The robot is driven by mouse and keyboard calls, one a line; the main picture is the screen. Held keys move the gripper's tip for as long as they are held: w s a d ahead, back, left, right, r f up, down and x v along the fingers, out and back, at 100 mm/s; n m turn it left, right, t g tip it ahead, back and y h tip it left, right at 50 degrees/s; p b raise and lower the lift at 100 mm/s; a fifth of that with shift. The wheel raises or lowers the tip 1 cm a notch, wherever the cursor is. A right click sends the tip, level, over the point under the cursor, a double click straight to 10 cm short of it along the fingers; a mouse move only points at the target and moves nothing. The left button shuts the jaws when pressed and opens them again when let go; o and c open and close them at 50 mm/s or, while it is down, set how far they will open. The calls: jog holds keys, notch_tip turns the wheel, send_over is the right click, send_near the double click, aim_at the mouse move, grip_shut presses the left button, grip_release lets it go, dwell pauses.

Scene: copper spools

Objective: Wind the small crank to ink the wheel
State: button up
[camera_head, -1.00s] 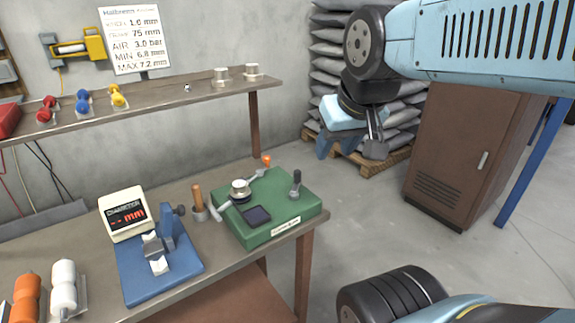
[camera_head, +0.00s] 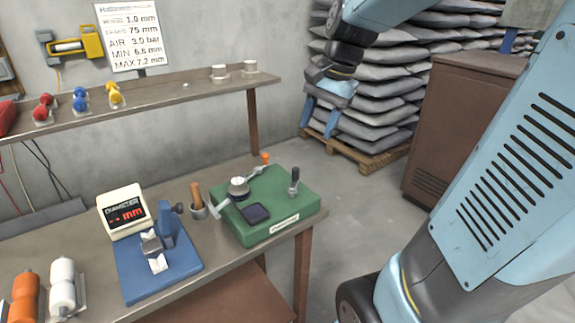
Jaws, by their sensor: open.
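A green device (camera_head: 283,222) stands on the bench and carries a round silver wheel (camera_head: 239,186) and a dark square pad (camera_head: 255,213). A small crank with an orange knob (camera_head: 265,158) is at its back edge. A black-handled lever (camera_head: 294,180) stands upright at its right. I cannot tell from here whether ink is on the wheel. My gripper (camera_head: 319,120) hangs in the air, right of and above the device in the picture, its two blue fingers apart and empty. It touches nothing on the bench.
A blue gauge (camera_head: 160,275) with a display stands left of the device, and a wooden-handled tool (camera_head: 197,200) in a cup stands between them. A shelf (camera_head: 160,98) with coloured spools runs behind. Sacks on a pallet (camera_head: 375,158) and a brown cabinet (camera_head: 455,125) stand right.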

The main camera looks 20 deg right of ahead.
aim_at(296, 169)
jog(key=w+d+f+m+g+y, duration=0.25)
jog(key=w+f+m, duration=0.25)
jog(key=w+m, duration=0.3)
jog(key=shift+n+h, duration=0.25)
jog(key=shift+n, duration=0.35)
jog(key=x, duration=0.4)
jog(key=w+x, duration=0.1)
jog(key=x, duration=0.8)
jog(key=shift+w+d+f, duration=0.15)
jog(key=shift+w, duration=0.05)
jog(key=shift+d, duration=0.1)
grip_shut()
